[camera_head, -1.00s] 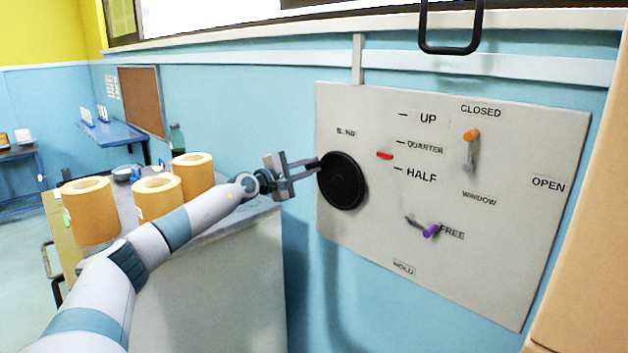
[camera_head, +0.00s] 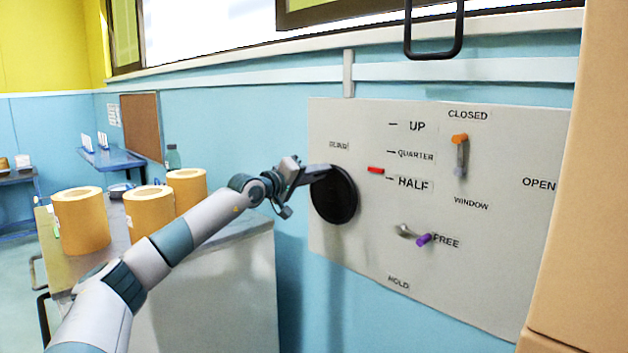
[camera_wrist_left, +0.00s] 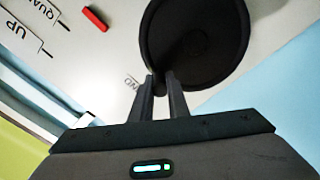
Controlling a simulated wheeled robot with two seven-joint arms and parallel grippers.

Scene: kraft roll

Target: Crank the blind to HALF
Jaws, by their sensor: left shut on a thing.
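The black round blind crank (camera_head: 335,197) is on the grey wall panel (camera_head: 330,120), under a BLIND label. My left gripper (camera_head: 322,171) reaches it from the left and is shut at the upper-left part of its rim. In the left wrist view the fingertips (camera_wrist_left: 162,82) meet the edge of the black crank (camera_wrist_left: 200,40); the gripped knob is mostly hidden between them. The red pointer (camera_head: 376,170) sits between the QUARTER and HALF marks, just above HALF (camera_head: 413,184). It also shows in the left wrist view (camera_wrist_left: 95,18). My right gripper is not in view.
An orange-tipped lever (camera_head: 460,140) points at CLOSED, and a purple-tipped lever (camera_head: 424,239) points towards FREE. A counter (camera_head: 225,233) with several kraft rolls (camera_head: 82,220) stands left, under my arm. A tan surface (camera_head: 570,200) borders the panel on the right.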

